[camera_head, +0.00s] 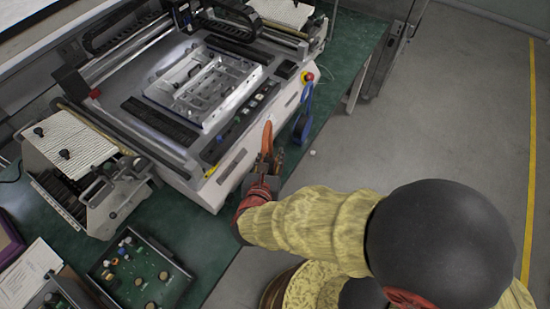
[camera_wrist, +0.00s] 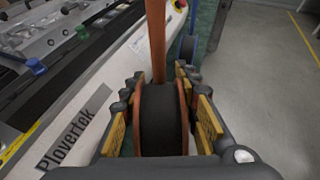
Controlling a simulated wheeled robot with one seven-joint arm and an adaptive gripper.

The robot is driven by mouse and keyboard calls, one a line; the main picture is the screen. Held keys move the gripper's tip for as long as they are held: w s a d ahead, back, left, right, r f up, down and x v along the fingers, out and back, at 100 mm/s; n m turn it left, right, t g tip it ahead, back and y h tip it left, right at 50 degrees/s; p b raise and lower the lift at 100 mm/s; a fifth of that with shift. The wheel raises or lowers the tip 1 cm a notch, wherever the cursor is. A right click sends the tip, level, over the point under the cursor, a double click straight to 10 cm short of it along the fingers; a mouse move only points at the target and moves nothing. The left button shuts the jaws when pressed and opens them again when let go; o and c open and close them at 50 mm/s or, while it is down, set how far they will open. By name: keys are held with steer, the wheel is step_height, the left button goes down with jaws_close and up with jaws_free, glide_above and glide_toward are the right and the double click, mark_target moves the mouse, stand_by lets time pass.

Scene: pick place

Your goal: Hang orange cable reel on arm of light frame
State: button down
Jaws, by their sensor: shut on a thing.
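The orange cable reel (camera_head: 267,139) has an upright orange handle and sits at the machine's front edge in the head view. In the wrist view its orange handle (camera_wrist: 156,38) rises from between the fingers, with a black drum below. My gripper (camera_head: 262,178) is shut on the reel, whose drum lies between the yellow finger pads (camera_wrist: 162,115). The lower part of the reel is hidden by the gripper in the head view. I cannot clearly pick out a light frame with an arm in either view.
A blue reel-like thing (camera_head: 302,122) stands just beyond, by the green table's (camera_head: 336,72) edge. A large white machine (camera_head: 235,170) fills the table's middle. A green circuit board box (camera_head: 140,272) lies at the lower left. Grey floor (camera_head: 450,110) is open on the right.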

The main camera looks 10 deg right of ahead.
steer(key=shift+w+d+f+b, duration=0.3)
steer(key=shift+w+f+b, duration=0.3)
steer(key=shift+w+f, duration=0.75)
steer(key=shift+w+d+f+b, duration=0.35)
steer(key=shift+w+f+b, duration=0.4)
steer(key=shift+f, duration=1.1)
steer(key=shift+w+d+f+b, duration=0.3)
steer(key=shift+w+f+b, duration=0.2)
steer(key=shift+w+f, duration=0.9)
steer(key=shift+s+f, duration=0.25)
steer(key=shift+f, duration=0.15)
steer(key=c, duration=1.4)
jaws_free()
steer(key=shift+o, duration=0.3)
steer(key=shift+r, duration=0.25)
steer(key=p+v, duration=0.3)
steer(key=v, duration=0.9)
steer(key=shift+f, duration=0.2)
steer(key=shift+s, duration=0.1)
